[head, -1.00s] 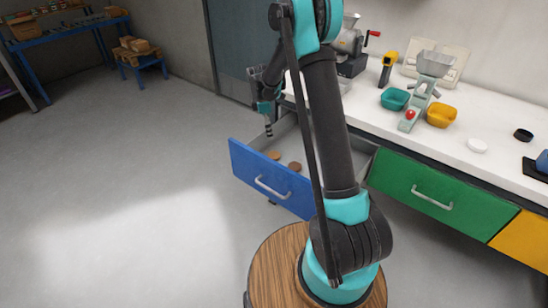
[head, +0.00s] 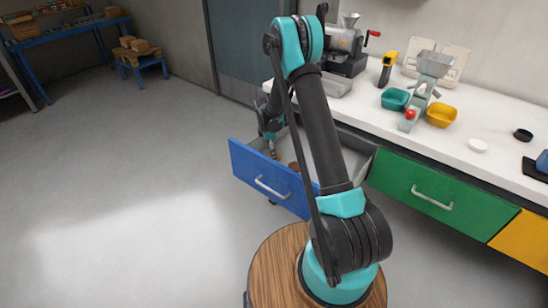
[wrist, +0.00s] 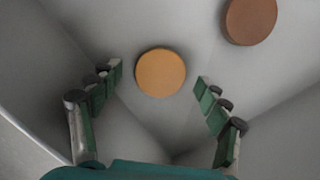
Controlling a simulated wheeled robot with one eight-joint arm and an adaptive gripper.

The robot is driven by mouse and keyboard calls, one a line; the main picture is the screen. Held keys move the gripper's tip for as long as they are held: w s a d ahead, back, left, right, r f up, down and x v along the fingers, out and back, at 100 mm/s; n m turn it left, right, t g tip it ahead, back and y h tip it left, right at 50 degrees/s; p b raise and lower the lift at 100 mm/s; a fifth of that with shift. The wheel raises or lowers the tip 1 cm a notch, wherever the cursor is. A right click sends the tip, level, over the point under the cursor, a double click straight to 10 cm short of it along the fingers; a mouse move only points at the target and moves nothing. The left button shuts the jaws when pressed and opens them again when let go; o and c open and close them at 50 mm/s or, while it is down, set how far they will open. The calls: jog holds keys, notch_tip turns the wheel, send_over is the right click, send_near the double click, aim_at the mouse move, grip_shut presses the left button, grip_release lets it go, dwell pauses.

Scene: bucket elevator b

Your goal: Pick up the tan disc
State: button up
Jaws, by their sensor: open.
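The tan disc (wrist: 161,72) lies flat on the floor of the open blue drawer (head: 247,172). In the wrist view it shows between and a little beyond my fingertips, with clear space on both sides. My gripper (wrist: 159,76) is open and empty, pointing down into the drawer. In the head view my gripper (head: 272,152) is over the left part of the drawer and covers the tan disc. A darker brown disc (wrist: 250,20) lies at the upper right in the wrist view; part of it shows in the head view (head: 292,166).
The drawer's walls stand close around my gripper. The white counter (head: 455,160) above holds a teal bin (head: 394,99), a yellow bin (head: 441,115), a grinder and a small elevator device. A shut green drawer (head: 423,198) is to the right. Open floor lies to the left.

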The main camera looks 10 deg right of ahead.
jog(key=shift+f, duration=0.3)
jog(key=shift+c, duration=0.6)
jog(key=c, duration=1.2)
jog(key=shift+o, duration=0.2)
jog(key=shift+r, duration=0.1)
